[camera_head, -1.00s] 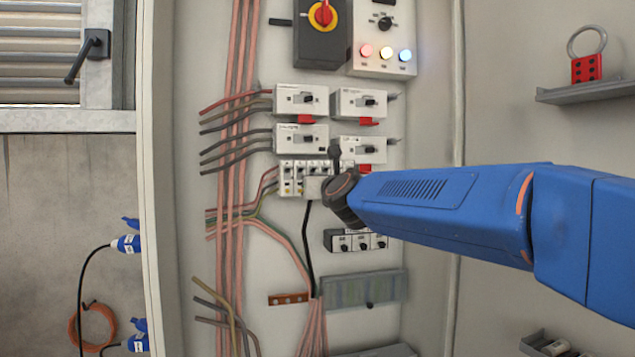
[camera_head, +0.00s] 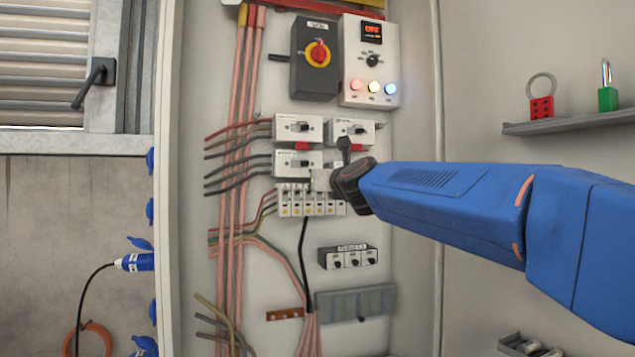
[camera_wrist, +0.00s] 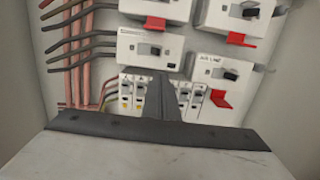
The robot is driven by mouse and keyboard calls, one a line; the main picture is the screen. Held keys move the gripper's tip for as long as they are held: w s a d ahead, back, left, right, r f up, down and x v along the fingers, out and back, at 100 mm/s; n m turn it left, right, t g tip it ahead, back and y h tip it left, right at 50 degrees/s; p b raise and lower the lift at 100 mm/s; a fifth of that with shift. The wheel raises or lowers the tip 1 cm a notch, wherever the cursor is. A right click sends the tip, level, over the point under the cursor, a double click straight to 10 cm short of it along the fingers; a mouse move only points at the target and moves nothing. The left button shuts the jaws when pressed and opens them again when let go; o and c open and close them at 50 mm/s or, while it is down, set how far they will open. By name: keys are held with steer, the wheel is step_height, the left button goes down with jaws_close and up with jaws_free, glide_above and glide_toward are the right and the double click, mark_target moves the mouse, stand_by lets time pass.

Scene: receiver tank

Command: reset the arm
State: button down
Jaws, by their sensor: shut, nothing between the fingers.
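My blue arm (camera_head: 445,195) reaches in from the right in the head view. My gripper (camera_head: 325,180) is at its end, in front of the breaker rows of the open cabinet. In the wrist view the dark fingers of my gripper (camera_wrist: 160,98) are together with nothing between them. They overlap the row of small breakers (camera_wrist: 125,92) and lie below a larger breaker (camera_wrist: 150,48). In the head view the arm hides most of the lower right breaker. I cannot tell whether the fingertips touch anything.
A red and yellow rotary switch (camera_head: 318,53) and a panel with lit lamps (camera_head: 372,87) are above. A shelf (camera_head: 570,122) at right holds a red hasp (camera_head: 541,107) and a green padlock (camera_head: 608,99). A small switch block (camera_head: 347,257) is below. Cables run down the left.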

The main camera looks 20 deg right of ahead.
steer(key=shift+f, duration=0.1)
stand_by(0.3)
steer(key=s+a+f+n+g+y, duration=0.2)
steer(key=s+f+n+g, duration=0.2)
steer(key=s+f+n, duration=0.65)
steer(key=s+a+f+n+g+y, duration=0.1)
steer(key=s+a+f+n+g, duration=0.15)
steer(key=s+f+n, duration=1.05)
steer(key=s+d+f+n+g+h, duration=0.1)
steer(key=s+f+n, duration=0.3)
steer(key=f, duration=0.5)
steer(key=s+d+f+n+g+h, duration=0.1)
steer(key=s+d+f+n+g, duration=0.2)
steer(key=s+f, duration=0.5)
steer(key=s+d+f+n+g+h, duration=0.1)
steer(key=s+f+n+g, duration=0.3)
steer(key=f, duration=0.6)
steer(key=shift+s+d+f+n, duration=0.15)
steer(key=shift+s+d+n, duration=0.4)
steer(key=shift+s+n, duration=0.3)
steer(key=shift+s, duration=0.1)
